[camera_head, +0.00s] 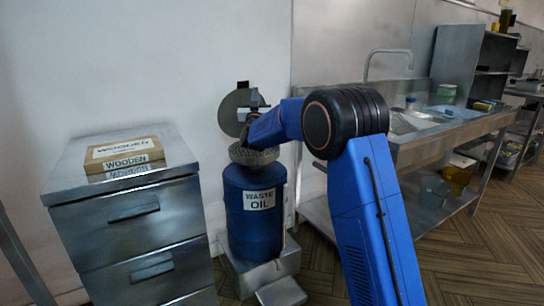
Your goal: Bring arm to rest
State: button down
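My blue arm rises from the lower right to a black elbow joint, then reaches left and away over the blue waste oil drum (252,222). My gripper (247,132) is at the far end of the arm, just above the drum's top. It is small and mostly hidden by my forearm, so its fingers cannot be made out. A grey round rim or basket (250,156) sits at the drum's mouth below it. A round grey lid (232,112) stands upright behind it.
A steel drawer cabinet (125,222) stands at the left with a cardboard box (124,154) on top. The drum stands on a grey pedal base (262,272). A steel sink counter (440,134) with a tap (388,52) is at the right. Wooden floor (475,265) is clear at the lower right.

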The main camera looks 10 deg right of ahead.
jog(key=shift+s+d, duration=0.1)
jog(key=shift+s, duration=0.1)
jog(key=s+d+f+n+g+y, duration=0.1)
jog(key=s+d+n+g+y, duration=0.15)
jog(key=s, duration=0.75)
jog(key=s+d+f+n+g+y, duration=0.1)
jog(key=s+g+y, duration=0.25)
jog(key=s, duration=0.65)
jog(key=s+d+f+g, duration=0.2)
jog(key=s+f, duration=0.6)
jog(key=s, duration=0.9)
jog(key=s+d+f+m+g+h, duration=0.1)
jog(key=s+d+f+g, duration=0.2)
jog(key=s, duration=1.4)
jog(key=s+d+f+g, duration=0.3)
jog(key=s+f+g, duration=0.4)
jog(key=s+f, duration=0.7)
jog(key=s, duration=0.4)
jog(key=shift+d+f+g, duration=0.15)
jog(key=shift+f+g, duration=0.05)
jog(key=shift+g, duration=0.1)
jog(key=c, duration=2.5)
grip_release()
